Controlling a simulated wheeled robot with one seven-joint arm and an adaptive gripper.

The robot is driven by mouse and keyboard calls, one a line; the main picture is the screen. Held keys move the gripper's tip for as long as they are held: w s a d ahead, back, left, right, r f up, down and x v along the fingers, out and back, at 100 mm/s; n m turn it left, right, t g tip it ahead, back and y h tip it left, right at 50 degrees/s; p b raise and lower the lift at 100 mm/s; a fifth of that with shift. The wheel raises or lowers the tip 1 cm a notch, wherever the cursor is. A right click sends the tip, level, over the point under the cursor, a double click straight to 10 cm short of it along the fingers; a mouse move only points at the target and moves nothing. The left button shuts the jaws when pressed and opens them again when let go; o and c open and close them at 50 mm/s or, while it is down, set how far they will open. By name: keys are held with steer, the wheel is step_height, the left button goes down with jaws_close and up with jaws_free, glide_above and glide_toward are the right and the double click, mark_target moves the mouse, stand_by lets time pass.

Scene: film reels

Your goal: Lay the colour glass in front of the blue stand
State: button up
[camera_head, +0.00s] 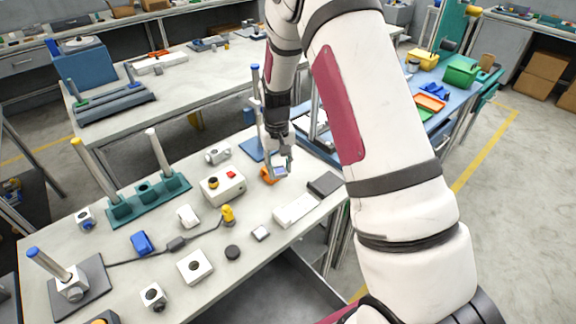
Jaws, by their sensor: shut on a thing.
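My gripper (280,164) is over the far right part of the near bench, pointing down. It is shut on a small pale bluish piece (281,171), which looks like the colour glass; the fingers hide part of it. The blue stand (249,149) has a flat blue base and an upright post with a blue top, just behind and left of my gripper. My wrist hides part of that stand. An orange piece (268,176) is close beside the fingertips on the left; I cannot tell whether they touch.
A white box with a red button (222,187) stands left of my gripper. A pale flat block (296,209) and a dark grey block (325,184) lie in front and right. A small greyish square (261,233) lies nearer. Bare bench shows between them.

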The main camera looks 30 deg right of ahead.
steer(key=d+f+m+b, duration=0.1)
steer(key=d+f, duration=0.2)
steer(key=d, duration=0.1)
steer(key=d+f+m+b, duration=0.2)
steer(key=d+f, duration=0.1)
steer(key=f, duration=0.1)
steer(key=shift+d+f, duration=0.3)
steer(key=shift+d, duration=0.05)
steer(key=shift+d+f+m+b, duration=0.3)
steer(key=shift+d+m+b, duration=0.1)
steer(key=shift+d, duration=0.15)
steer(key=b, duration=0.1)
glide_above(293, 162)
steer(key=shift+f, duration=2.55)
steer(key=o, duration=1)
steer(key=shift+f, duration=0.1)
